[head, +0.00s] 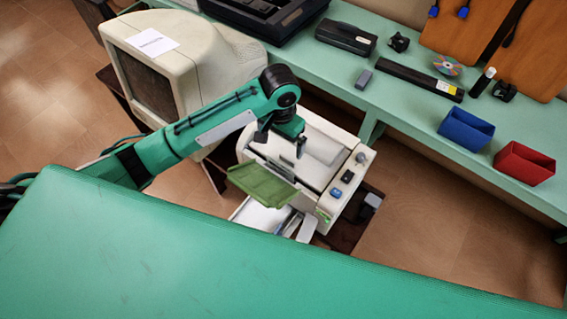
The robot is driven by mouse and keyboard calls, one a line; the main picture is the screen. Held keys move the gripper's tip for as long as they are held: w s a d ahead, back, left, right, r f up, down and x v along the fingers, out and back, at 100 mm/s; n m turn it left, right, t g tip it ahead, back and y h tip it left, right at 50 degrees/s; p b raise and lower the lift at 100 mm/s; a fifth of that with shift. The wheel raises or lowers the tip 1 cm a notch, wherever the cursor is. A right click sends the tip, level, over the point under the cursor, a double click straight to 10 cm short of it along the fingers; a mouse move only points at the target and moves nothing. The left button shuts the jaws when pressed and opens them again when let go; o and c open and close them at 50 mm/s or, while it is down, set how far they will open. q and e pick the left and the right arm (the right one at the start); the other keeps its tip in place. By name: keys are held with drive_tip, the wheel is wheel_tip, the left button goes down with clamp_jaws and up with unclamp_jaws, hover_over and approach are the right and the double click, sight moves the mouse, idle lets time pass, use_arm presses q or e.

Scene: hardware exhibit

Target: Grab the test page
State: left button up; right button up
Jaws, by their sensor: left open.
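A white and grey printer (345,185) stands below the bench, with a green flap (262,185) at its front. A white sheet (262,216), seemingly the test page, lies in the tray under the flap, and the flap hides part of it. My left gripper (281,142) is open and empty above the printer's top, its fingers pointing down. It is apart from the sheet, farther back than the flap. My right gripper is not in view.
An old beige monitor (210,55) with a printed label (153,42) on top stands left of the printer. A green bench (400,95) behind holds a black bar (420,79), a blue bin (466,129) and a red bin (523,164). Floor (440,220) is clear at right.

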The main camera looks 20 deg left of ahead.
use_arm(q)
drive_tip(key=p, duration=0.1)
hover_over(280, 165)
wheel_tip(280, 165, down, 7)
wheel_tip(280, 165, down, 2)
drive_tip(key=shift+w+p, duration=0.1)
drive_tip(key=shift+p, duration=0.5)
wheel_tip(280, 165, down, 3)
drive_tip(key=shift+r+p, duration=0.2)
drive_tip(key=shift+p, duration=0.15)
drive_tip(key=shift+f, duration=0.55)
drive_tip(key=c, duration=0.8)
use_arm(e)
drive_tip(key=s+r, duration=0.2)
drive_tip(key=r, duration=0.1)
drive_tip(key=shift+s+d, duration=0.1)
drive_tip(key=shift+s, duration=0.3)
use_arm(q)
drive_tip(key=shift+r, duration=0.1)
